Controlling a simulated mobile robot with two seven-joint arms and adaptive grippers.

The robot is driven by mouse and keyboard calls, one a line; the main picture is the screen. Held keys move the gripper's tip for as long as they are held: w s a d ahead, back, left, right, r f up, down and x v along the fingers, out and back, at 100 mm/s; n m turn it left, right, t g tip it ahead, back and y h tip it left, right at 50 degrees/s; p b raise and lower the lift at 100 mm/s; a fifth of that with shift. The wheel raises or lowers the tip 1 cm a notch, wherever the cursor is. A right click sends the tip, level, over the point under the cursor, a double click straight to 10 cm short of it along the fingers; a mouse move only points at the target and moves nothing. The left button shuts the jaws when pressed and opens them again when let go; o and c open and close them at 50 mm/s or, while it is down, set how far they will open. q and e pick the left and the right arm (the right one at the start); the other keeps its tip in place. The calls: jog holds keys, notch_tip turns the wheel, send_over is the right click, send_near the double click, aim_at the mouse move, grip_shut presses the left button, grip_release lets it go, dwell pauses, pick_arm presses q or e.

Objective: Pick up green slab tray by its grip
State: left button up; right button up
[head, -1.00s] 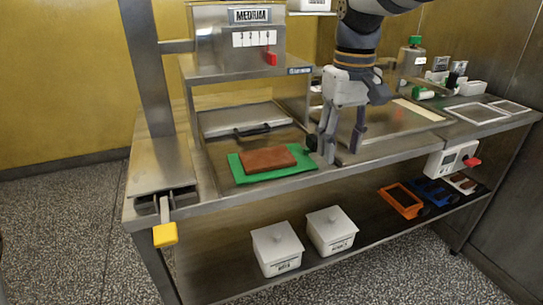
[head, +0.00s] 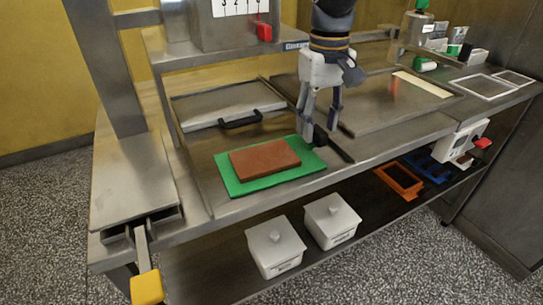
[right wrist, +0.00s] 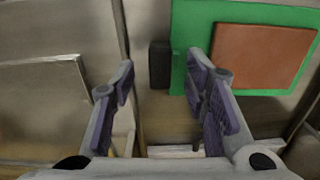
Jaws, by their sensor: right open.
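The green slab tray (head: 232,184) lies flat on the steel bench with a brown slab (head: 264,158) on top. Its dark grip (head: 320,136) sticks out at the tray's right end, partly hidden behind my fingers. My right gripper (head: 321,122) points down at that end, open and empty. In the right wrist view the black grip (right wrist: 160,65) shows between the two open fingertips, beyond them, beside the green tray (right wrist: 181,60). I cannot tell how much height separates the fingers from the grip. My left gripper is not in view.
A steel lid with a black handle (head: 240,121) lies behind the tray. A flat steel plate (head: 380,105) lies to the right. A steel housing with a red tab (head: 264,32) stands at the back left. Two white lidded bins (head: 274,247) stand on the lower shelf.

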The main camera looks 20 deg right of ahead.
jog(key=shift+f, duration=0.95)
grip_shut()
jog(key=shift+r, duration=0.1)
